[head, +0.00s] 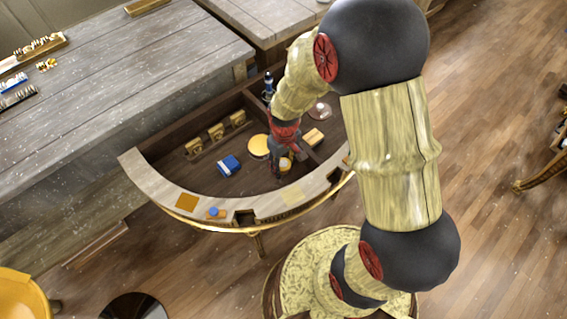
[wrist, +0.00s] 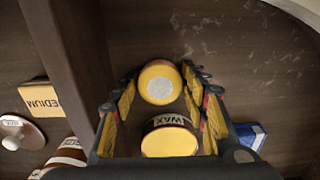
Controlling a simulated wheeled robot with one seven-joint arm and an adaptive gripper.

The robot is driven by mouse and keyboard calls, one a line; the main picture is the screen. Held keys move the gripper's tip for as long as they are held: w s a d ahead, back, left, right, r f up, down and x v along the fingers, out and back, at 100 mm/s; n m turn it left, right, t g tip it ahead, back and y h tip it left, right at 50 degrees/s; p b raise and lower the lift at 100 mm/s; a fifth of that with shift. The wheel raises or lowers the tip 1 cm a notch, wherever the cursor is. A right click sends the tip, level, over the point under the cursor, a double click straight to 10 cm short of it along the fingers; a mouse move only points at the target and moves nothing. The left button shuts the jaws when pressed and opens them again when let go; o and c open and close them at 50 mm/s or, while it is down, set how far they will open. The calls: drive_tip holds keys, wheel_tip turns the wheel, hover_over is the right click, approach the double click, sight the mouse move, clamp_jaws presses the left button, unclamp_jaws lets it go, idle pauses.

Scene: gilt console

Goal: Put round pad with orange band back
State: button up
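The round pad with an orange-yellow band and pale round face (wrist: 160,83) sits on the dark floor of the curved console drawer. In the wrist view it is between my fingertips. In the head view an orange edge of it (head: 286,163) shows beside my gripper (head: 280,172), which points down into the drawer. My gripper's two fingers (wrist: 158,80) also show in the wrist view, apart, one on each side of the pad. A narrow gap seems to show; firm contact is not visible. A yellow-lidded WAX tin (wrist: 170,140) is close beside the pad, also shown in head view (head: 258,146).
A blue box (head: 229,165) lies left of my gripper. A MEDIUM block (head: 313,137) and a pale round-knobbed piece (head: 320,111) lie right, beyond a dark divider (wrist: 65,50). Small wooden holders (head: 216,131) line the back. The curved rim (head: 255,206) bounds the front.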

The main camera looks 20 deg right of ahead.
drive_tip(key=shift+o, duration=1.3)
drive_tip(key=shift+r, duration=0.15)
wheel_tip(320, 180, up, 12)
drive_tip(key=p, duration=0.5)
wheel_tip(320, 180, up, 13)
drive_tip(key=m+t, duration=0.1)
drive_tip(key=t, duration=0.1)
hover_over(284, 163)
drive_tip(key=s, duration=0.3)
drive_tip(key=s+r+m+t, duration=0.2)
drive_tip(key=s+r+t, duration=0.1)
drive_tip(key=s+r, duration=0.8)
drive_tip(key=shift+a+r+m+t, duration=0.15)
drive_tip(key=shift+r+m+t, duration=0.15)
drive_tip(key=shift+r, duration=0.35)
